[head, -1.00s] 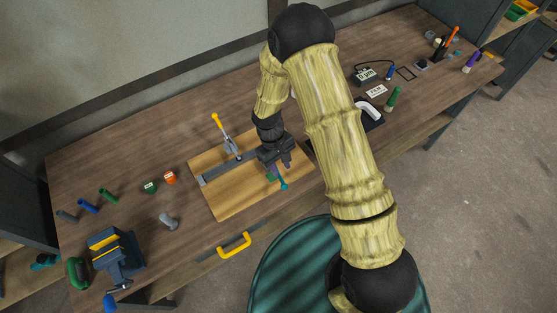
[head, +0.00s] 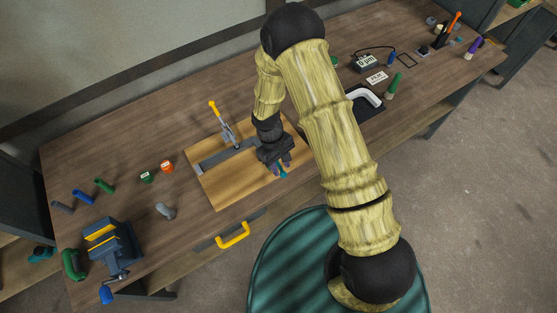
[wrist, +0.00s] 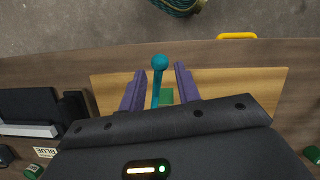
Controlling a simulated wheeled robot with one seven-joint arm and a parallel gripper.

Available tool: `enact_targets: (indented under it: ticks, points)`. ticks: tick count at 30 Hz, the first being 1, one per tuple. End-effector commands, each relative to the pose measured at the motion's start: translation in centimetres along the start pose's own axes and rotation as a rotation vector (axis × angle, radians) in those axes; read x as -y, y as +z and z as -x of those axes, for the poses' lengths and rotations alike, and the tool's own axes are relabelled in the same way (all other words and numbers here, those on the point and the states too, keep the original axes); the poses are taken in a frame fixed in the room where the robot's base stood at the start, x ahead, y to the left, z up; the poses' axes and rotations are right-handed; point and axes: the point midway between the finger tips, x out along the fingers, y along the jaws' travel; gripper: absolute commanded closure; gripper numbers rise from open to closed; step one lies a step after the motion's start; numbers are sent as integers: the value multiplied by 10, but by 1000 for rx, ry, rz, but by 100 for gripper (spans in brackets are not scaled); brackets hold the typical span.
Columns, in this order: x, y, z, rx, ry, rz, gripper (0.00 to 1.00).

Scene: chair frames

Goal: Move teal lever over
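The teal lever (head: 284,173) stands at the front of a light wooden board (head: 225,196) on the bench, partly hidden by my gripper. My gripper (head: 281,167) is down over the board at the lever. In the wrist view its two purple fingers (wrist: 159,72) stand open on either side of the stem, with a visible gap on each side.
A grey toggle clamp with a yellow-tipped handle (head: 213,109) stands on the board left of my gripper. A yellow drawer handle (head: 233,235) sticks out at the bench front. A blue vise (head: 112,242) is at the left end. Small cylinders lie left of the board.

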Motion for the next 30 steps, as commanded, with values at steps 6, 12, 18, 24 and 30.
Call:
enact_targets:
  ticks: [6,12,18,24,30]
  points:
    - [0,-1,-31,1,1,2,67]
    - [0,0,-31,0,1,1,89]
    - [-2,0,-30,-2,1,0,89]
    - [-12,1,-30,-4,2,-3,90]
    - [-24,3,-30,-6,2,-3,89]
